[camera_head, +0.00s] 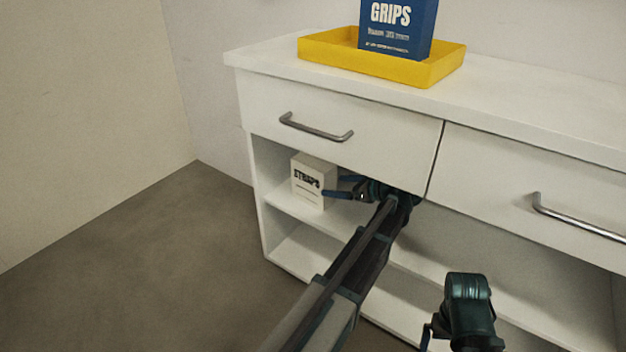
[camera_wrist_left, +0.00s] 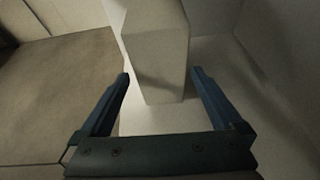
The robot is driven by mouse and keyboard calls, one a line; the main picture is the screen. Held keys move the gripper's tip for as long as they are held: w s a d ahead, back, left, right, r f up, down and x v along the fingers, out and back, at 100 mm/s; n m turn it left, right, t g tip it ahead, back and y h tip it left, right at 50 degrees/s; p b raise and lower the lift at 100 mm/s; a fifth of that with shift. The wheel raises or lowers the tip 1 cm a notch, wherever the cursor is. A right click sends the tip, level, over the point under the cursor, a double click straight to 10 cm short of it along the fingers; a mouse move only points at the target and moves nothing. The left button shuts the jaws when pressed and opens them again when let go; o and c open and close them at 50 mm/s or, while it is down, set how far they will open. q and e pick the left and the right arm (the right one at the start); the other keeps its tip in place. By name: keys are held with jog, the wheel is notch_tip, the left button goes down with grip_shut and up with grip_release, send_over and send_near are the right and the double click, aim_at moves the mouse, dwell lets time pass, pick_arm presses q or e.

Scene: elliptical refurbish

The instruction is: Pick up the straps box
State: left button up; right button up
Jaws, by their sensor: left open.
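The straps box (camera_head: 308,182) is a small white carton with dark lettering. It stands upright on the upper open shelf of the white cabinet, near its left end. My left gripper (camera_head: 336,187) is at the shelf, just right of the box, with its fingers pointing toward it. In the left wrist view the two blue fingers (camera_wrist_left: 161,80) are open, and the box (camera_wrist_left: 158,55) stands ahead, with its near end about level with the fingertips. The fingers do not visibly grip it. My right gripper (camera_head: 427,338) shows only in part at the bottom of the head view.
A yellow tray (camera_head: 440,68) holding a blue GRIPS box (camera_head: 397,26) stands on the countertop (camera_head: 272,59). Above the shelf is a closed drawer (camera_head: 370,142) with a metal handle (camera_head: 316,129). Another drawer (camera_head: 500,180) is to the right. The floor (camera_head: 140,260) at left is clear.

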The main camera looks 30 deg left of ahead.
aim_at(331, 179)
pick_arm(q)
jog(key=shift+w+a, duration=0.2)
jog(key=shift+a, duration=1.1)
jog(key=shift+w+a, duration=0.2)
jog(key=shift+a, duration=1.05)
jog(key=a, duration=0.4)
jog(key=shift+w+a+f, duration=0.2)
jog(key=shift+w+f, duration=0.1)
jog(key=shift+w, duration=0.05)
jog(key=c, duration=1.4)
jog(key=shift+c, duration=0.2)
jog(key=shift+r, duration=0.25)
